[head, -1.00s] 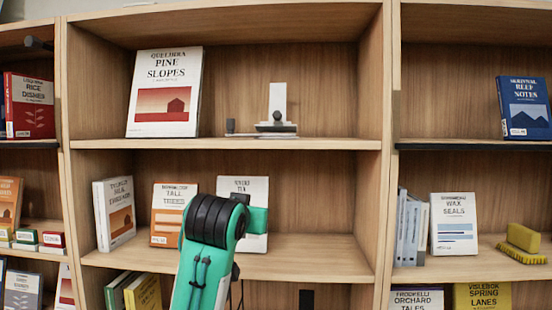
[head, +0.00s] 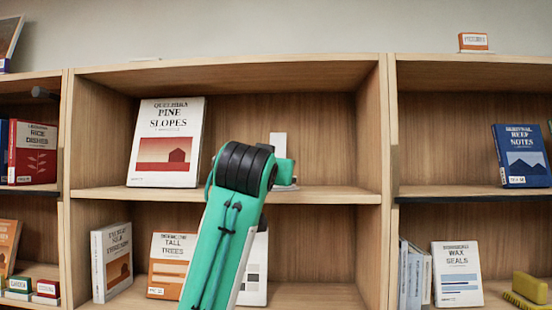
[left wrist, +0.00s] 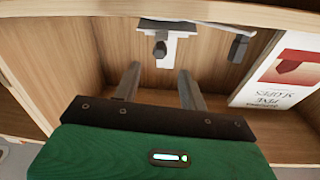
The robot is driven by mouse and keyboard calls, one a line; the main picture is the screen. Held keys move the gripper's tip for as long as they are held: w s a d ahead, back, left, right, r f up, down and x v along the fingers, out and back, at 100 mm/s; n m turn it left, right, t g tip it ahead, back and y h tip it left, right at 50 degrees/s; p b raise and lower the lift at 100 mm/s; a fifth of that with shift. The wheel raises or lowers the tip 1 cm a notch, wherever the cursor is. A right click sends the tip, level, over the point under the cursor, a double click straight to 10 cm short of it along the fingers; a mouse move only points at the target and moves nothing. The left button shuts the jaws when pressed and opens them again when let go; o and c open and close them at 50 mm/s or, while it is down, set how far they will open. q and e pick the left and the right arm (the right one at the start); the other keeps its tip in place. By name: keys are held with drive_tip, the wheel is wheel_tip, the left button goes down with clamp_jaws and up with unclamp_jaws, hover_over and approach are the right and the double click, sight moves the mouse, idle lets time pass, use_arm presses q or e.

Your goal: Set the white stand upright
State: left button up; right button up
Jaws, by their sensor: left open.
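The white stand (head: 278,142) is on the upper shelf of the middle bookcase, right of the Pine Slopes book. In the head view its upper plate shows above my left arm, and most of its lower part is hidden. In the left wrist view, which is turned over, the stand (left wrist: 152,62) shows a white plate and a thin white part along the shelf, with a dark knob and a dark block near it. My left gripper (left wrist: 158,88) is open and empty, its two fingers pointing toward the stand, apart from it. My right gripper is not in view.
The Pine Slopes book (head: 166,145) leans on the same shelf to the left; it also shows in the left wrist view (left wrist: 285,70). The shelf right of the stand is clear. Books, including Tall Trees (head: 170,262), stand on the shelf below.

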use_arm(q)
drive_tip(key=w+p, duration=0.1)
drive_tip(key=w, duration=0.1)
drive_tip(key=w+p, duration=0.2)
drive_tip(key=w, duration=0.1)
drive_tip(key=shift+w+d+r, duration=0.15)
drive_tip(key=shift+w+d, duration=0.1)
drive_tip(key=shift+w, duration=0.1)
drive_tip(key=shift+w+f+p, duration=0.2)
drive_tip(key=shift+w+p, duration=0.1)
drive_tip(key=shift+w, duration=0.45)
drive_tip(key=shift+d, duration=0.1)
drive_tip(key=shift+c, duration=1.1)
clamp_jaws()
